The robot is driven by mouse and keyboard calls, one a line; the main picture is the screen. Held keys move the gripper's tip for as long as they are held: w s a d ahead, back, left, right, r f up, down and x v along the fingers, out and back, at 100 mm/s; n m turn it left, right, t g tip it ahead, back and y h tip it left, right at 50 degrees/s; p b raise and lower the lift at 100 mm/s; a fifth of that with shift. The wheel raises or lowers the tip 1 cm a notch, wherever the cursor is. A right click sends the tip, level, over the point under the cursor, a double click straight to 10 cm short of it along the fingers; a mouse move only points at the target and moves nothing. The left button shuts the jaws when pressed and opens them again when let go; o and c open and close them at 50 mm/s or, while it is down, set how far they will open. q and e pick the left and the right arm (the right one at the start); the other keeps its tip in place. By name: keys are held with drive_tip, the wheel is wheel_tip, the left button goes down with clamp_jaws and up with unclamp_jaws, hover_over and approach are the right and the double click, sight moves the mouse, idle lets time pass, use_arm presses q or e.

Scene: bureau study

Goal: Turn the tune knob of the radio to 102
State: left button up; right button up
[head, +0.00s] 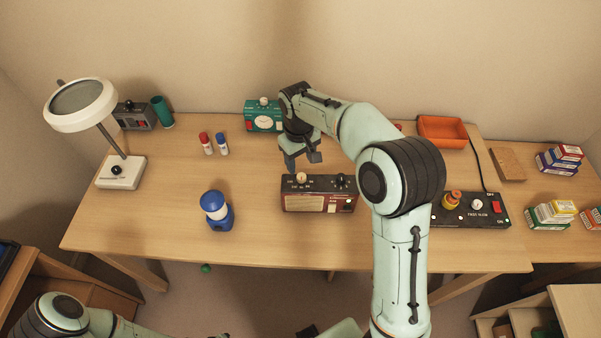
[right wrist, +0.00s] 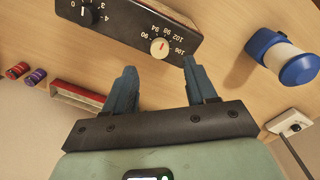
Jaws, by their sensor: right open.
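The radio (head: 318,203) is a dark box with a wooden, red-trimmed front, near the middle of the desk's front edge. Its cream tune knob (head: 301,178) is on top at the left; a black knob (head: 342,180) is at the right. In the right wrist view the tune knob (right wrist: 159,48) appears upside down, ringed by numbers from 90 to 106. It has a small red mark, whose exact reading I cannot tell. My right gripper (head: 303,161) is open and empty, above and behind the radio. In the right wrist view its fingers (right wrist: 159,66) flank the knob's line, apart from it.
A blue lantern (head: 216,210) stands left of the radio. Red and blue bottles (head: 222,145) and a lamp (head: 120,173) are further left. Desk between radio and lantern is clear.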

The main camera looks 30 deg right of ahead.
sight(301, 176)
wheel_tip(301, 176, down, 7)
drive_tip(key=shift+w+d+r, duration=0.1)
drive_tip(key=shift+w, duration=0.05)
clamp_jaws()
